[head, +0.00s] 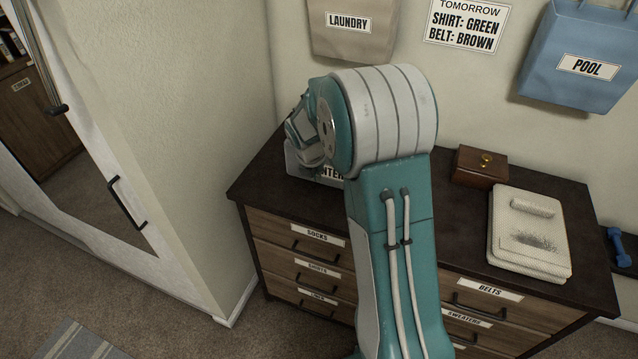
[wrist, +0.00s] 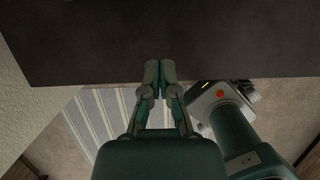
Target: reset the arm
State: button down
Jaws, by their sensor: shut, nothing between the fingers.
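My gripper (wrist: 160,72) shows in the wrist view with its two fingertips together and nothing between them. It points toward the dark dresser top (wrist: 200,35), with the fingertips overlapping the near edge in that view. In the head view my arm stands upright in front of the dresser (head: 465,200), bent over at the top.
On the dresser are a small wooden box (head: 480,167), a folded white cloth stack (head: 530,255) and a partly hidden labelled container (head: 300,165). A laundry bag (head: 352,45) and a blue pool bag (head: 580,35) hang on the wall. A mirrored door (head: 70,150) stands left. A striped rug (wrist: 105,115) lies below.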

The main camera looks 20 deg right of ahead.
jog(key=v, duration=0.2)
jog(key=shift+s+r, duration=0.15)
jog(key=shift+r, duration=0.25)
jog(key=s+a+r+m+t, duration=0.1)
jog(key=s+a+r+m, duration=0.2)
jog(key=s+r+m, duration=0.4)
jog(key=s+a+r+m+t, duration=0.1)
jog(key=s+a+r+m, duration=0.2)
jog(key=s+r+m, duration=0.4)
jog(key=s+a+r+m+t+y, duration=0.1)
jog(key=s+a+m, duration=0.3)
jog(key=s+m, duration=0.9)
jog(key=shift+s+r+y, duration=0.7)
jog(key=shift+s+r, duration=0.05)
jog(key=shift+s, duration=0.25)
jog(key=shift+d, duration=0.1)
